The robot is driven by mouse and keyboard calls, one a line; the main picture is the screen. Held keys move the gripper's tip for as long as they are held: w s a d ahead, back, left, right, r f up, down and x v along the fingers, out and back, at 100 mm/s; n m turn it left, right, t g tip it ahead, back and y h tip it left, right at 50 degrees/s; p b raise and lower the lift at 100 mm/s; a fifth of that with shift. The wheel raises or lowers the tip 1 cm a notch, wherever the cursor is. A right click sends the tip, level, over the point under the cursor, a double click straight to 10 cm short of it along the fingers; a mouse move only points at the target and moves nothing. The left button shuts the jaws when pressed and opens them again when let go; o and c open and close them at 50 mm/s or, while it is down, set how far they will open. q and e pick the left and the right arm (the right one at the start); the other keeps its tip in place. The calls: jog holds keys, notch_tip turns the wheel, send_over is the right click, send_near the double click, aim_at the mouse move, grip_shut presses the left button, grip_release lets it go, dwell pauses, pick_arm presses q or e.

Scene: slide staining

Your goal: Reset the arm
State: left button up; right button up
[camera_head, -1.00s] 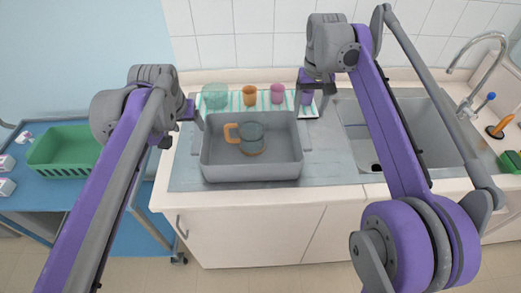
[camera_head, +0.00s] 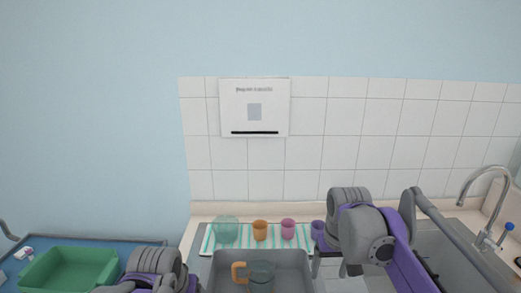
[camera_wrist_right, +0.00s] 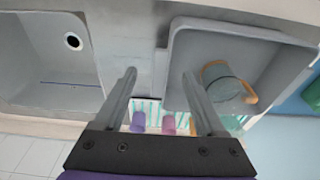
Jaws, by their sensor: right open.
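My right gripper (camera_head: 330,266) is open and empty at the right end of the grey tub (camera_head: 290,258). In the right wrist view its two fingers (camera_wrist_right: 160,76) stand apart with nothing between them. My left arm enters at the bottom left; its gripper (camera_head: 192,283) is near the tub's left side, mostly cut off by the frame edge, so its jaws cannot be read.
A striped mat (camera_head: 208,238) behind the tub carries a greenish glass bowl (camera_head: 226,232), an orange cup (camera_head: 260,230), a pink cup (camera_head: 288,229) and a purple cup (camera_head: 318,231). A green basket (camera_head: 68,268) is left. A faucet (camera_head: 487,190) is right.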

pick_arm(q)
jog(key=s+a+f, duration=0.1)
jog(key=s+f, duration=1.2)
jog(key=s, duration=0.5)
jog(key=shift+f, duration=0.35)
pick_arm(e)
jog(key=s+f+t, duration=0.1)
jog(key=s+f, duration=0.7)
jog(key=s, duration=0.3)
jog(key=s+d+f+t, duration=0.1)
jog(key=s+f+t, duration=0.1)
jog(key=s+f, duration=0.6)
jog(key=s, duration=0.3)
jog(key=shift+s+f, duration=0.3)
jog(key=shift+s, duration=0.1)
pick_arm(q)
jog(key=shift+s, duration=0.1)
